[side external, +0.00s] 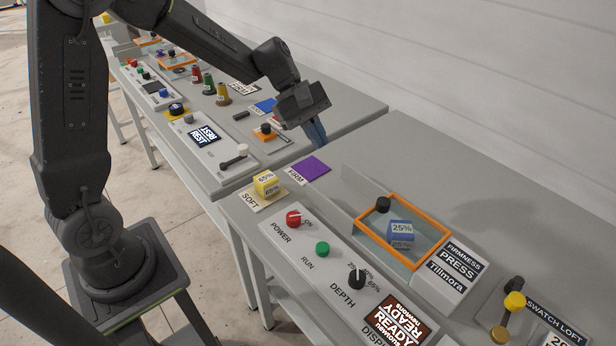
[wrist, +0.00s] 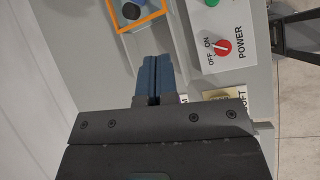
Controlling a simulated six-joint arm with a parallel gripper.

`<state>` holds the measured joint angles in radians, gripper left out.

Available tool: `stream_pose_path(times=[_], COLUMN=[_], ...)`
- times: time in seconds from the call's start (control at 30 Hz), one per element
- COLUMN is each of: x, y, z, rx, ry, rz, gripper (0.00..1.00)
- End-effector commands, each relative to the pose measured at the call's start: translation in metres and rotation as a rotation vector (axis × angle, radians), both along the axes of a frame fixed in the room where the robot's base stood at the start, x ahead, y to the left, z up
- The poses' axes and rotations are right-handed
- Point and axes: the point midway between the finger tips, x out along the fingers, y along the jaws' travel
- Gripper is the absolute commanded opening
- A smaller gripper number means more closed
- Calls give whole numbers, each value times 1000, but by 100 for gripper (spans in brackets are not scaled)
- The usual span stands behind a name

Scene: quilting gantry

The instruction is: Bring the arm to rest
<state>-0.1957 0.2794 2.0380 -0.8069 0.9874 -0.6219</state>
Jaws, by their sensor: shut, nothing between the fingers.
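My arm reaches over the tables in the side external view. My gripper (side external: 317,133) hangs in the air near the gap between the two tables, above and behind the purple FIRM square (side external: 309,167). Its blue fingers point down and are shut with nothing between them. In the wrist view the gripper (wrist: 156,62) shows its two fingers together over the grey table. The fingers appear apart from every object. Part of the FIRM label is hidden behind the gripper in the wrist view.
The near table holds a press with an orange frame (side external: 447,235), a blue 25% block (side external: 401,233), a yellow 65% block (side external: 266,183) and a panel with a red power knob (side external: 293,219). The far table carries thread spools (side external: 222,94) and more panels. A white wall stands behind.

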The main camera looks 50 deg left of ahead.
Motion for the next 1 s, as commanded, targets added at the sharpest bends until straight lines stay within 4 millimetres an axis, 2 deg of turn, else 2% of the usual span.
stream_pose_path(times=[0.03, 0.1, 0.3, 0.5, 0.6, 0.8, 1.0], x=[-17, -40, -105, -164, -186, -208, -211], y=[-6, -10, -14, -7, -1, 8, 9], z=[17, 33, 64, 79, 81, 81, 80], rx=[61, 145, 395, 661, 777, 919, 943], ry=[-69, -153, -375, -566, -633, -700, -708], rz=[-87, -202, -529, -837, -958, -1097, -1122], gripper=[0, 0, 0, 0, 0, 0, 0])
